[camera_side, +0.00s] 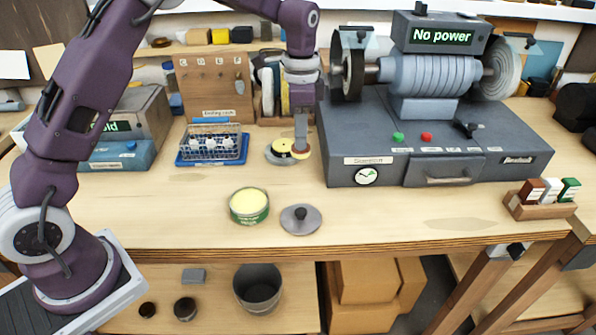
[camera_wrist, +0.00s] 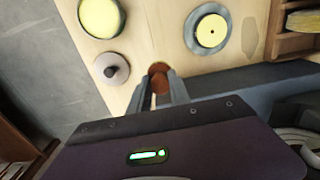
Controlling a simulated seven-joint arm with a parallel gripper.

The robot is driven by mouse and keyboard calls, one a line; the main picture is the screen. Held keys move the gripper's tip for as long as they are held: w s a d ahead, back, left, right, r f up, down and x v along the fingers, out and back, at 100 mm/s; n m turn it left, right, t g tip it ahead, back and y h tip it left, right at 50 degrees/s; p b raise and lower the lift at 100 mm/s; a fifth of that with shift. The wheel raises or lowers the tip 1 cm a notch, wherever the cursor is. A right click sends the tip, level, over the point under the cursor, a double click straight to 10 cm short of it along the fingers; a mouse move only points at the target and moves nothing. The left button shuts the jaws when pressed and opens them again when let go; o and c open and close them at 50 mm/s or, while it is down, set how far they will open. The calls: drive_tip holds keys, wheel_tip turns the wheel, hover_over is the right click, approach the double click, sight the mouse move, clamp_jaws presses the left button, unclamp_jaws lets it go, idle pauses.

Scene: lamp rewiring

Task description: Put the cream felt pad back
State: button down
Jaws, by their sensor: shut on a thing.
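My gripper (camera_side: 301,146) is pointing down just above the bench, in front of the wooden pad rack. I cannot tell if this is the cream felt pad. Beside it, a grey disc with a yellow face (camera_side: 281,148) lies on the bench; it also shows in the wrist view (camera_wrist: 212,31). The wooden rack (camera_side: 291,118) behind holds several upright discs, cream and yellow among them, partly hidden by my gripper.
A polishing machine (camera_side: 440,165) reading "No power" stands right of my gripper. A wire basket (camera_side: 212,145) sits in a blue tray to the left. An open tin (camera_side: 249,206) and its grey lid (camera_side: 301,219) are nearer the front edge.

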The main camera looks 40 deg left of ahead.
wheel_tip(320, 180, down, 9)
drive_tip(key=shift+r, duration=0.15)
drive_tip(key=c, duration=1.2)
unclamp_jaws()
wheel_tip(320, 180, up, 12)
drive_tip(key=shift+r, duration=0.1)
